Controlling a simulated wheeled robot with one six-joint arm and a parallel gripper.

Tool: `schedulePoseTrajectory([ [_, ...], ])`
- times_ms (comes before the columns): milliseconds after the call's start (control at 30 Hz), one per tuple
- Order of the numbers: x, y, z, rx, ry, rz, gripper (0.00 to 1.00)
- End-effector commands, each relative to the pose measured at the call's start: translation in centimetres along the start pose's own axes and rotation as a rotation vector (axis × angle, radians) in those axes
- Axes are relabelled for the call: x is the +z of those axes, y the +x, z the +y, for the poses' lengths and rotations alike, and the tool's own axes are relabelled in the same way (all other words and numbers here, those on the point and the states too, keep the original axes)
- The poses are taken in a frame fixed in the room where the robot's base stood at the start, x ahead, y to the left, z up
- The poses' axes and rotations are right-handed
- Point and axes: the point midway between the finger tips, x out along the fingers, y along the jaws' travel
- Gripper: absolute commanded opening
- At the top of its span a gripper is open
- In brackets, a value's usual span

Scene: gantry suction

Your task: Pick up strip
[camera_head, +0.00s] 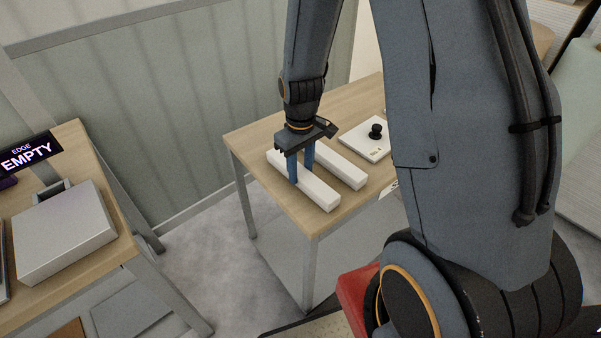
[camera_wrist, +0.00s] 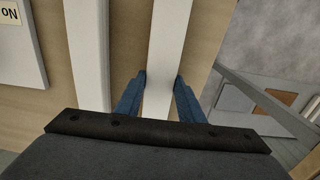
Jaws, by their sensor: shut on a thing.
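Two long white strips lie side by side on a light wooden table. My gripper (camera_head: 301,177) has its two blue fingers on either side of the nearer strip (camera_head: 318,193), around its middle, and is shut on it. In the wrist view the fingertips of my gripper (camera_wrist: 160,80) press against both long sides of this strip (camera_wrist: 168,40). The other strip (camera_head: 341,165) lies beside it, apart from the fingers; it also shows in the wrist view (camera_wrist: 88,50). The held strip appears at table level; I cannot tell whether it touches the table.
The wooden table (camera_head: 262,135) also bears a white control box (camera_head: 362,140) with a black knob behind the strips. A second table (camera_head: 80,150) at the left holds a silver box (camera_head: 65,235) and a sign reading EMPTY (camera_head: 27,156). Grey floor (camera_head: 215,260) lies between the tables.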

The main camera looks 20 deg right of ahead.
Motion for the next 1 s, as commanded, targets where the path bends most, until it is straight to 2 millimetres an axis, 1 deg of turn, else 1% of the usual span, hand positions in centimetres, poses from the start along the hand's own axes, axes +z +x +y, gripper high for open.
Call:
schedulePoseTrajectory([
  [167, -0.1, -0.8, 0.0, 0.001, 0.0, 0.001, 0.04],
  [267, -0.1, -1.8, 0.1, 0.001, 0.0, 0.004, 0.04],
  [600, -0.2, -7.3, 0.1, 0.002, 0.0, 0.004, 0.04],
  [700, -0.1, -8.6, 0.1, 0.001, 0.0, 0.004, 0.04],
  [833, -0.1, -9.6, 0.0, 0.001, 0.0, 0.002, 0.04],
  [1000, 0.0, -10.0, 0.0, 0.0, 0.0, 0.001, 0.04],
])
